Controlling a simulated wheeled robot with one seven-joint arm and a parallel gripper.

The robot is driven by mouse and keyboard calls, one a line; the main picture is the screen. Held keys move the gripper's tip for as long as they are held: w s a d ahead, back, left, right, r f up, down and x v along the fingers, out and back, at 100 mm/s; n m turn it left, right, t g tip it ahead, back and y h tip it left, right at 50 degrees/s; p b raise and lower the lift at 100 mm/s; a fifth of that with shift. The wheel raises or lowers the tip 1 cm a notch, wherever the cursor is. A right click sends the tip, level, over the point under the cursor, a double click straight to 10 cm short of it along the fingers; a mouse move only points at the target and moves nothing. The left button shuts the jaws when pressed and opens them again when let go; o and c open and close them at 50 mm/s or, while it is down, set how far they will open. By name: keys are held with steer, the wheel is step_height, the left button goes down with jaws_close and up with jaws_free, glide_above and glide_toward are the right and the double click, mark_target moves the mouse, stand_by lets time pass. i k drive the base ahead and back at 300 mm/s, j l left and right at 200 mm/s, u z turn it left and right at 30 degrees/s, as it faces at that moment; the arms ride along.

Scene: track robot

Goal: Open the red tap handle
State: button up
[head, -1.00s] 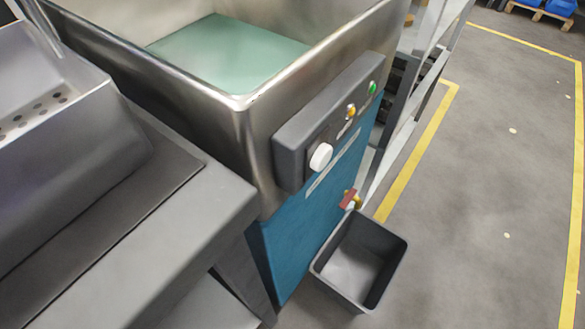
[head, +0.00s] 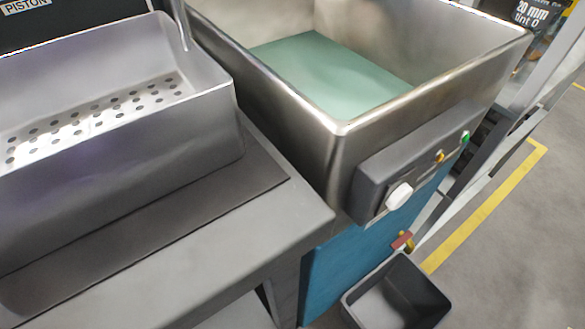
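The red tap handle (head: 401,240) is on the lower right of the blue cabinet front (head: 345,262), below the control box. It is small in the head view, with a bit of brass-coloured tap (head: 408,243) beside it. A dark grey open bin (head: 398,298) stands on the floor below the tap. My gripper is not in view.
A steel tank (head: 340,150) with green liquid (head: 325,72) sits above the cabinet. The grey control box (head: 415,160) with a white knob (head: 398,195) juts out. A bench with a perforated steel basin (head: 120,150) is at left. Grey floor (head: 510,260) is open at right.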

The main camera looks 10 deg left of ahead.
mark_target(406, 236)
steer(key=l+z, duration=0.6)
steer(key=z, duration=0.15)
